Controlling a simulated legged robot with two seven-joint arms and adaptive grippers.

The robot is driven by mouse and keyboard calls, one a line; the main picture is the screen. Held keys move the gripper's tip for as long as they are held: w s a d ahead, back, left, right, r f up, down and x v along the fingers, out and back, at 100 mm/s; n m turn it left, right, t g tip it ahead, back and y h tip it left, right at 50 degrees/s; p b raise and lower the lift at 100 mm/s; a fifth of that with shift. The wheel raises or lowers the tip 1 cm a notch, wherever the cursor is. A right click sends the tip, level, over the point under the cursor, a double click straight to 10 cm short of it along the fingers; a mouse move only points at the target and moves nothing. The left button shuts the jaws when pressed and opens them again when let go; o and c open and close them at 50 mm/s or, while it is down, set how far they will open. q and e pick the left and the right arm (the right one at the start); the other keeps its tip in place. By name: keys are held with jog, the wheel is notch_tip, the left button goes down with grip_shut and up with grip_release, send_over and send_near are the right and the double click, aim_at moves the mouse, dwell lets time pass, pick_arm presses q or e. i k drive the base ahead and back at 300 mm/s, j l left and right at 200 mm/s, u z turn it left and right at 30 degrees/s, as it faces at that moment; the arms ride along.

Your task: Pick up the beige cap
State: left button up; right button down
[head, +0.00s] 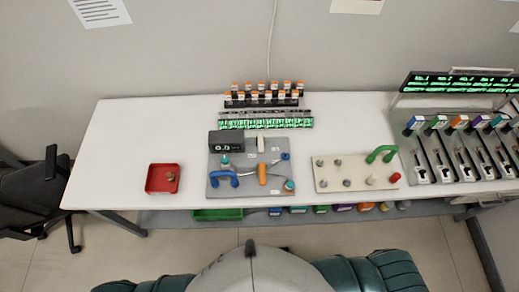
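A small beige upright piece (371,180), which looks like a beige cap, stands on the cream board (335,172) right of the table's middle. A pinkish-red piece (395,177) stands just right of it. A green arched handle (381,153) rises behind it, and several grey knobs stand to its left. Another pale upright piece (261,144) stands on the grey board. A small brown object lies in the red tray (151,183); it is too small to identify. Neither of my grippers is in view, so nothing is seen touching these pieces.
The grey board (246,189) carries a black display box (226,141), a blue handle (223,178) and an orange handle (262,173). Racks of orange-capped vials (262,98) stand behind. A slotted device (450,150) fills the right end. The white table (130,135) is clear at left.

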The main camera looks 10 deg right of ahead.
aim_at(372, 179)
jog(key=l+z, duration=0.2)
jog(key=z, duration=1.45)
jog(key=i+l, duration=0.25)
jog(key=l, duration=0.15)
jog(key=i+l, duration=0.25)
jog(key=l, duration=0.15)
